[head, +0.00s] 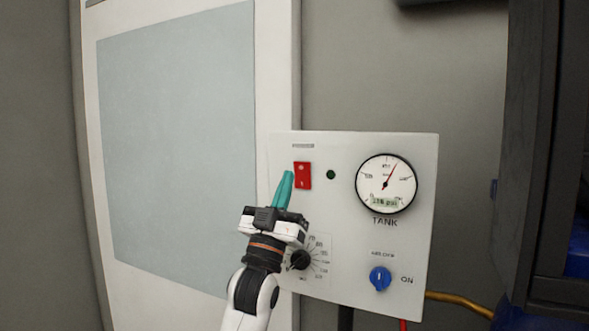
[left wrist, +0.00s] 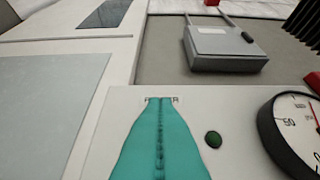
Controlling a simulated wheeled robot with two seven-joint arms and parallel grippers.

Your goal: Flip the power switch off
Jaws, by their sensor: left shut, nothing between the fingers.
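The red power switch (head: 303,175) is a rocker near the top left of the white control panel (head: 345,147) in the head view. My left gripper (head: 288,174) is shut and empty, with its teal fingers pointing up just left of the switch. I cannot tell whether the fingertips touch it. In the left wrist view, the closed teal fingers (left wrist: 160,115) reach toward the panel's label and hide the switch. My right gripper is not in view.
The panel also carries a dark green lamp (head: 331,175), a tank gauge (head: 386,184), a black dial (head: 300,259) and a blue knob (head: 380,278). A dark cabinet (head: 535,130) stands at the right. A grey box (left wrist: 222,48) lies beyond the panel.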

